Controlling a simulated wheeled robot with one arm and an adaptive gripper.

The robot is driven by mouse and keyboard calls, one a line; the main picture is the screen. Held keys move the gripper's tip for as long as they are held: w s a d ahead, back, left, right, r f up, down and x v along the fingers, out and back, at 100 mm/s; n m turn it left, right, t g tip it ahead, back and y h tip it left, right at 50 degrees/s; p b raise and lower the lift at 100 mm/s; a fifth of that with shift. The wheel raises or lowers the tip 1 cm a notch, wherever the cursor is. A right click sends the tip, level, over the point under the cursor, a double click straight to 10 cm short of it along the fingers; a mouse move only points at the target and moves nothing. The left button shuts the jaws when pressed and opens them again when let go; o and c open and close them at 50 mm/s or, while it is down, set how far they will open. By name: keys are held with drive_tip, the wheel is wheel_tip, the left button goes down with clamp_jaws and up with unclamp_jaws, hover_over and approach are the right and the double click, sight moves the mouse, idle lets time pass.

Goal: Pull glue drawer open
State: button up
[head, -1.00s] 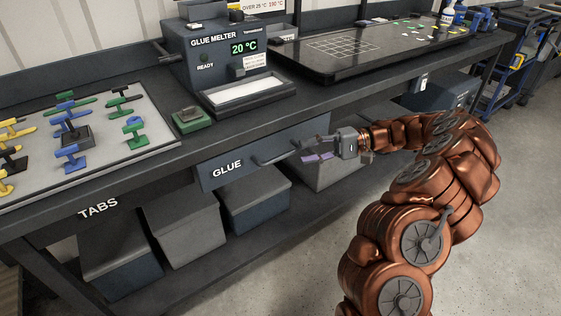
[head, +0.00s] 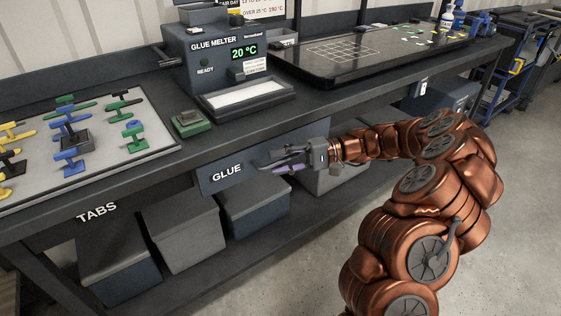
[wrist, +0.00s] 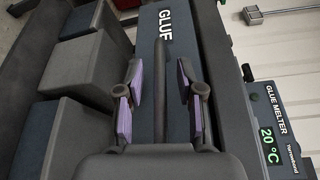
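The glue drawer (head: 207,182) is a dark blue-grey front under the bench, lettered GLUE, and looks closed. It also shows in the wrist view (wrist: 178,48). Its dark bar handle (wrist: 160,100) runs lengthwise between my fingers in the wrist view. My gripper (head: 272,163) is at the drawer front, just right of the lettering, and hides most of the handle in the head view. In the wrist view my gripper (wrist: 159,85) is open, its purple-padded fingers on either side of the handle with gaps to both.
The bench top above carries the glue melter (head: 213,55), reading 20 °C, a green-based block (head: 190,123) and a board of coloured tabs (head: 105,150). Grey bins (head: 180,230) stand on the shelf below. Open floor (head: 320,255) lies in front.

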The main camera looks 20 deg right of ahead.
drive_tip(key=shift+c, duration=0.2)
clamp_jaws()
idle(0.4)
